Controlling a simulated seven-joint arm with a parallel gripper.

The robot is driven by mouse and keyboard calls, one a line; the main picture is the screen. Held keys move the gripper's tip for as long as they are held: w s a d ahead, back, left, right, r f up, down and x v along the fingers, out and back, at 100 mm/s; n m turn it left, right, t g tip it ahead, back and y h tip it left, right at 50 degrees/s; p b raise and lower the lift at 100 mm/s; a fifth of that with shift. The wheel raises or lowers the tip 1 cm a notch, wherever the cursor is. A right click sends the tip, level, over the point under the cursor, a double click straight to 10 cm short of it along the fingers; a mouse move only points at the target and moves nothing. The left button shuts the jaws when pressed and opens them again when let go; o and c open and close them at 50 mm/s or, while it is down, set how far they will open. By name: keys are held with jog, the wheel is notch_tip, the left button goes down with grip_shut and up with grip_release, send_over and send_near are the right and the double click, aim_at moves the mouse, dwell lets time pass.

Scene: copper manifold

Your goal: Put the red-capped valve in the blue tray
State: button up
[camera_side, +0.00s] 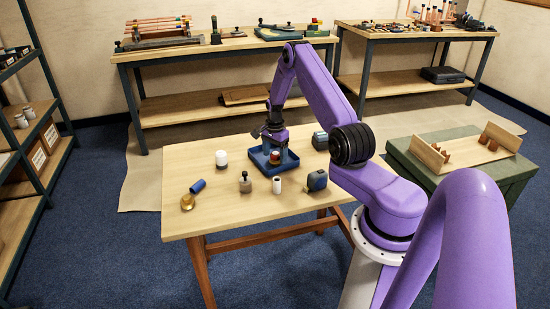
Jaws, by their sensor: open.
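The blue tray (254,159) sits on the wooden table, toward its back middle. A small valve with a red top (275,157) shows within the tray's outline, just below my gripper. My gripper (276,151) points down over the tray and is open, with its fingers close to the valve. At this size I cannot tell whether the fingers touch it. The gripper hides part of the tray's inside and back rim.
Around the tray stand a white cylinder (221,158), a blue cylinder (198,186), a brass part (187,202), a dark knobbed piece (245,183), a pale cylinder (277,184), a blue block-like item (317,180) and a teal box (320,140).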

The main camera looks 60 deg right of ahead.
aim_at(275, 154)
notch_tip(275, 154, up, 10)
jog(key=w+a+r+n, duration=0.2)
jog(key=a+r+n, duration=0.1)
jog(key=a, duration=0.4)
jog(key=w+a+r+n, duration=0.2)
jog(key=a+r+n, duration=0.1)
jog(key=a, duration=0.4)
jog(key=s+a+r+n, duration=0.3)
jog(key=a+n, duration=0.2)
jog(key=a, duration=0.3)
jog(key=s+a+r+n, duration=0.3)
jog(key=a+n, duration=0.1)
jog(key=a, duration=0.4)
jog(key=s+a+r+n, duration=0.3)
jog(key=s+a+n, duration=0.55)
jog(key=s, duration=0.35)
jog(key=s+n, duration=0.9)
jog(key=s, duration=0.6)
jog(key=shift+a+r, duration=0.15)
jog(key=shift+a, duration=0.1)
